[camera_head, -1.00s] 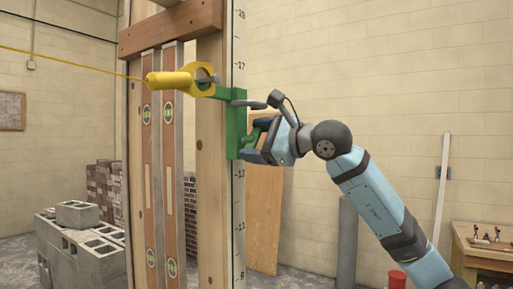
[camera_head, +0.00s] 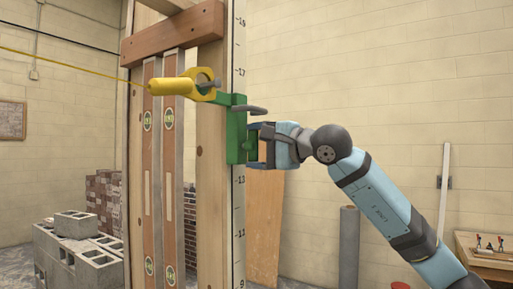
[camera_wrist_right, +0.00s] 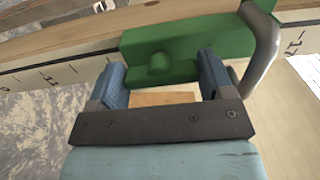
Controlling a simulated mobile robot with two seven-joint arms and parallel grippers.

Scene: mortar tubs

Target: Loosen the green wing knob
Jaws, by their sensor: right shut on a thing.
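The green wing knob (camera_head: 250,150) sits on the face of a green clamp bracket (camera_head: 237,128) on the tall wooden post. In the right wrist view the knob (camera_wrist_right: 160,65) shows as a rounded hub with wings reaching towards both fingers. My right gripper (camera_head: 257,147) has one finger above and one below the knob in the head view. It is shut on the knob's wings, with the fingers well apart across them. A yellow line holder (camera_head: 180,83) stands out from the bracket's top. My left gripper is not in view.
A grey bent handle (camera_head: 250,109) sticks out just above my right gripper; it shows beside one finger in the wrist view (camera_wrist_right: 265,50). Two long spirit levels (camera_head: 148,180) stand left of the post (camera_head: 211,200). Concrete blocks (camera_head: 75,250) lie at lower left.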

